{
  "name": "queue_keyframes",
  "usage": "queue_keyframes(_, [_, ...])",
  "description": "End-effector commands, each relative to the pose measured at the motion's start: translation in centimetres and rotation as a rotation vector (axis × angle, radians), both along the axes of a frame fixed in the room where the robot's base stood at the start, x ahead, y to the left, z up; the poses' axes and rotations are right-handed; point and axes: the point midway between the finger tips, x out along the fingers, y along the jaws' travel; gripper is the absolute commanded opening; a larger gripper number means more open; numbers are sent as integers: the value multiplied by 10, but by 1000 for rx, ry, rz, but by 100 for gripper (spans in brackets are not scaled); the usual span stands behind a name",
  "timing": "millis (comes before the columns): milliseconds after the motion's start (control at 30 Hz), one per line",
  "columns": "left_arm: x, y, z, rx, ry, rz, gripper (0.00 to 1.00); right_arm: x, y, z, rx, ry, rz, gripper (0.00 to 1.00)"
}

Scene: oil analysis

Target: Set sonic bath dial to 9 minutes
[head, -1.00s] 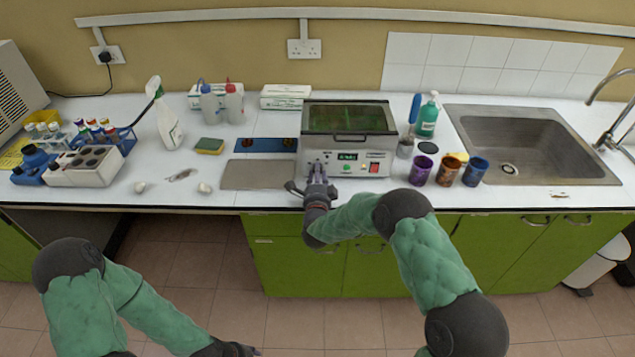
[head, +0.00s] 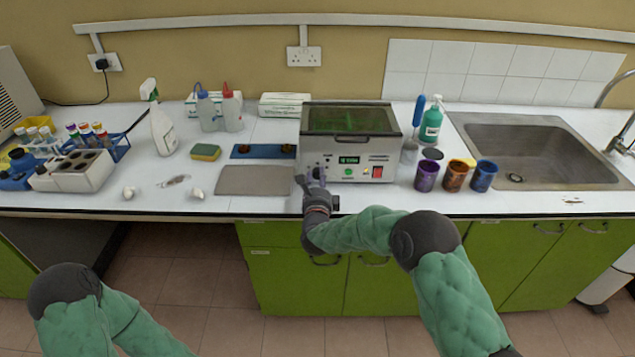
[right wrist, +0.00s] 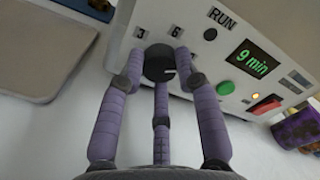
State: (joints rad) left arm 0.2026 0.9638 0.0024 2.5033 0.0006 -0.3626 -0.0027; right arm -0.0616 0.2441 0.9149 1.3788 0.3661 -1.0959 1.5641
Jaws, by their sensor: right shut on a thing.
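The sonic bath (head: 349,140) stands on the white bench, with a lid over its top. In the right wrist view its green display (right wrist: 253,62) reads "9 min". The dark round dial (right wrist: 159,62) is on the front panel, below the labels "3" and "6". My right gripper (head: 317,178) is at the left part of the front panel. In the right wrist view its purple fingers (right wrist: 160,85) are closed around the dial and touch it. My left gripper is outside the head view; only part of my left arm shows.
A grey mat (head: 255,180) lies left of the bath. Purple, orange and blue cups (head: 455,176) stand to its right, before the sink (head: 540,148). A green start button (right wrist: 225,87) and red switch (right wrist: 264,104) sit right of the dial.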

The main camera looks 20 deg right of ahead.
Motion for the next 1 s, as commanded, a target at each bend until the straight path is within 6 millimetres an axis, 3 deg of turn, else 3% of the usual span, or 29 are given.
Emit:
queue_keyframes(333, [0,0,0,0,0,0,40,0,0,-1,5,2,1,1])
queue_keyframes(367, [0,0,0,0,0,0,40,0,0,-1,4,2,1,36])
queue_keyframes(433, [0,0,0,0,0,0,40,0,0,-1,4,2,1,56])
queue_keyframes(800, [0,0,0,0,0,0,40,-1,1,0,3,0,1,57])
queue_keyframes(1000, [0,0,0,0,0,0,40,-19,7,0,3,0,3,57])
